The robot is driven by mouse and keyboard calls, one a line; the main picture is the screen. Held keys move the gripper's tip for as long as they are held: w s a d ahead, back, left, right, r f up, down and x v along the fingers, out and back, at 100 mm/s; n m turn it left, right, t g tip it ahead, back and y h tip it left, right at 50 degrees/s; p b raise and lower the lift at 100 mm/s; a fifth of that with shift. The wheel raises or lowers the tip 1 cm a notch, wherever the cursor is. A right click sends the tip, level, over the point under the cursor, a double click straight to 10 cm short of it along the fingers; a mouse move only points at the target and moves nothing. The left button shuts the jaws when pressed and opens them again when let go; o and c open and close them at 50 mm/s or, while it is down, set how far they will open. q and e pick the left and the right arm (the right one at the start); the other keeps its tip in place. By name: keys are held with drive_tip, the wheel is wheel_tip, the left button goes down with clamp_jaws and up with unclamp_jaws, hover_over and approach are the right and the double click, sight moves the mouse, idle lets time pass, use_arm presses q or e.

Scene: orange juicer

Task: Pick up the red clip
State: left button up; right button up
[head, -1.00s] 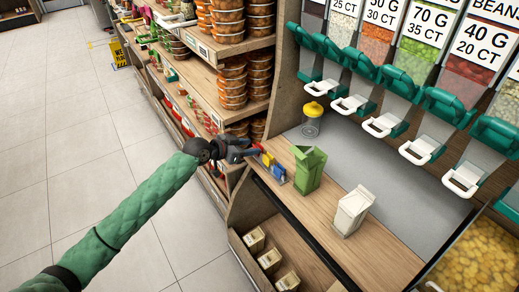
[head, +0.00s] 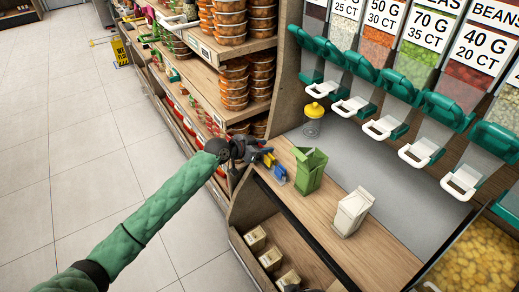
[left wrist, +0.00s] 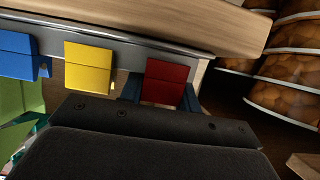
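The red clip (left wrist: 167,72) sits on a rail at the shelf edge in the left wrist view, to the right of a yellow clip (left wrist: 88,67) and a blue clip (left wrist: 18,55). My left gripper (left wrist: 161,94) is at the red clip, with a dark blue fingertip showing on each side of its lower part. The fingers are apart; I cannot tell whether they touch it. In the head view my left gripper (head: 258,151) covers the red clip, while the yellow clip (head: 268,160) and blue clip (head: 278,173) show beside it.
A green carton (head: 308,170) stands close to the clips, with a white carton (head: 351,211) to its right. Shelves with stacked tubs (head: 234,84) are left of the clips. Dispensers (head: 385,92) line the back.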

use_arm(q)
drive_tip(key=shift+c, duration=1)
